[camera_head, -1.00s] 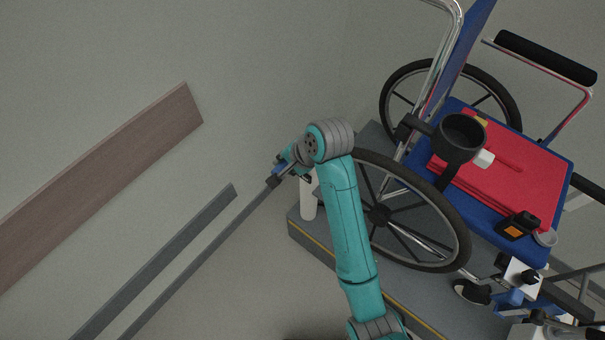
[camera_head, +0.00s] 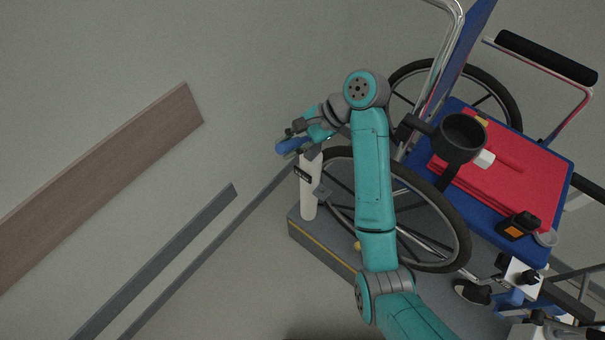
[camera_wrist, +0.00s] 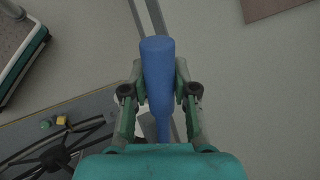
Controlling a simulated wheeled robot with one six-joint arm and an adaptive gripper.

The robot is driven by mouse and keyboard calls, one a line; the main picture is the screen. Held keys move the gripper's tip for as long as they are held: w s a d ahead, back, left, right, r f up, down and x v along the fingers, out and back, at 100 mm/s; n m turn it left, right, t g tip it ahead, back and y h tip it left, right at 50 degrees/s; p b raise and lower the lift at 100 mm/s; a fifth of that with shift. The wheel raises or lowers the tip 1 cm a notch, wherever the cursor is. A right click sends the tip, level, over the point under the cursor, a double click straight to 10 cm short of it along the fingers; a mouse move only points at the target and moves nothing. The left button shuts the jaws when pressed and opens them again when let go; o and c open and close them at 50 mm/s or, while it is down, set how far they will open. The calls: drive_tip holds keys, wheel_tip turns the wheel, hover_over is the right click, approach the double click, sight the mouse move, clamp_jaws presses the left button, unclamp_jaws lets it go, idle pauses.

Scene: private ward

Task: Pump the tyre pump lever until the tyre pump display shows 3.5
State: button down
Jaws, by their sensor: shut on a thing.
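The tyre pump (camera_head: 308,192) is a white upright cylinder on the grey platform, beside the wheelchair's wheel. A dark display unit (camera_head: 303,174) is on its upper part; its reading is too small to tell. The blue lever handle (camera_head: 289,146) sticks out to the left near the pump's top. My gripper (camera_head: 305,138) is shut on this handle. In the wrist view, the blue handle (camera_wrist: 158,72) lies between the two fingers of my gripper (camera_wrist: 160,85), its end pointing up the picture.
The wheelchair (camera_head: 455,230) stands on the grey platform (camera_head: 322,254) with its yellow-striped edge. A red thing (camera_head: 520,160) and a black cup-like holder (camera_head: 462,138) are at its seat. The wall with a wooden rail (camera_head: 100,195) is left. Floor in front is clear.

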drive_tip(key=shift+w+r, duration=0.15)
drive_tip(key=shift+r, duration=0.05)
wheel_tip(320, 180, down, 8)
drive_tip(key=s+a+n+t+h, duration=0.1)
drive_tip(key=t+h, duration=0.3)
drive_tip(key=shift+s+a+r+n+t, duration=0.15)
drive_tip(key=shift+s+r+n+t, duration=0.1)
drive_tip(key=shift+s+n+t, duration=0.15)
unclamp_jaws()
idle(0.5)
